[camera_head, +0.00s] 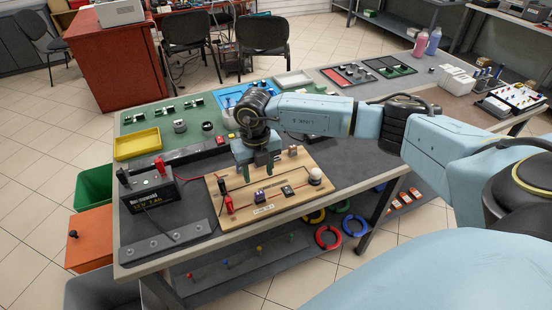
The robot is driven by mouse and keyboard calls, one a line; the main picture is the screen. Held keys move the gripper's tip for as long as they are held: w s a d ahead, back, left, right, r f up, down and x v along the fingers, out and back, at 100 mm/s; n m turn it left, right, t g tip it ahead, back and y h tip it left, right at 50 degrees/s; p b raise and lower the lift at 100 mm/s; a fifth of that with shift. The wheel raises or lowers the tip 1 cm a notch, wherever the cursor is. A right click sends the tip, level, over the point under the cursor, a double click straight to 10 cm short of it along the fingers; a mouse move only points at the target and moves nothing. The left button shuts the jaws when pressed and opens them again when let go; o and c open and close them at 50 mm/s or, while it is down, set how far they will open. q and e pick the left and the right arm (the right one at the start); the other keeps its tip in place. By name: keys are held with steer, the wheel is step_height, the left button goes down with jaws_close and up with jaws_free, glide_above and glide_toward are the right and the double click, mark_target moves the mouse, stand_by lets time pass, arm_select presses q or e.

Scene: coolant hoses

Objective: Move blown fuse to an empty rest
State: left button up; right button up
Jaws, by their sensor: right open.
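My right gripper (262,164) points down over the wooden circuit board (285,210), with its dark fingers open near the back middle of the board. Small parts sit on the board: a dark purplish block (260,196), a dark block with a light top (288,191) and a white bulb (315,175). I cannot tell which part is the blown fuse, or whether anything lies between the fingers. A dark strip (160,246) with several round light spots lies at the table's front left; I cannot tell whether these are rests. My left gripper is not in view.
A black battery box (149,190) with red and black clips stands left of the board. A yellow tray (137,144), a blue tray (233,95) and small parts lie on the green mat behind. My right arm crosses above the table's right part. Grey tabletop shows right of the board.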

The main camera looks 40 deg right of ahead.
mark_target(259, 193)
step_height(259, 193, down, 9)
steer(key=b, duration=0.6)
steer(key=shift+r, duration=0.1)
stand_by(1.0)
steer(key=shift+c, duration=0.2)
jaws_close()
steer(key=shift+r, duration=0.1)
steer(key=shift+r+p, duration=2.45)
steer(key=shift+r, duration=0.45)
